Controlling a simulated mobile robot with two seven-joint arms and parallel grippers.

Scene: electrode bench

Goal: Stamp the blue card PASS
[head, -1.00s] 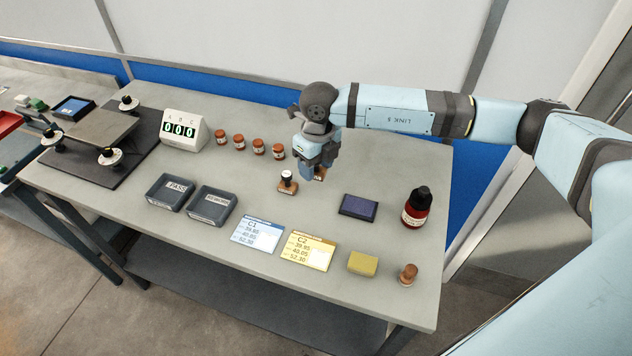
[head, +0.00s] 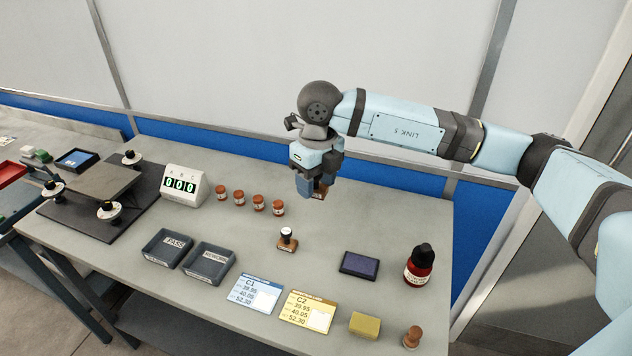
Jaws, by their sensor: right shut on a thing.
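The blue card (head: 255,293), marked C1, lies flat at the front of the bench, left of the yellow card (head: 307,311) marked C2. My right gripper (head: 316,190) is above the bench behind the cards, shut on a small brown wooden stamp (head: 319,191). The fingers hide most of that stamp and its label cannot be read. Another stamp (head: 287,241) with a dark handle stands upright on the bench, below and left of the gripper. A purple-blue ink pad (head: 360,263) lies to the right. My left gripper is not in view.
A PASS tray (head: 167,250) and a second tray (head: 208,264) stand left of the cards. Several brown jars (head: 258,203) and a counter display (head: 184,185) are behind. A red bottle (head: 419,268), yellow block (head: 365,325) and wooden-topped item (head: 412,337) are at right.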

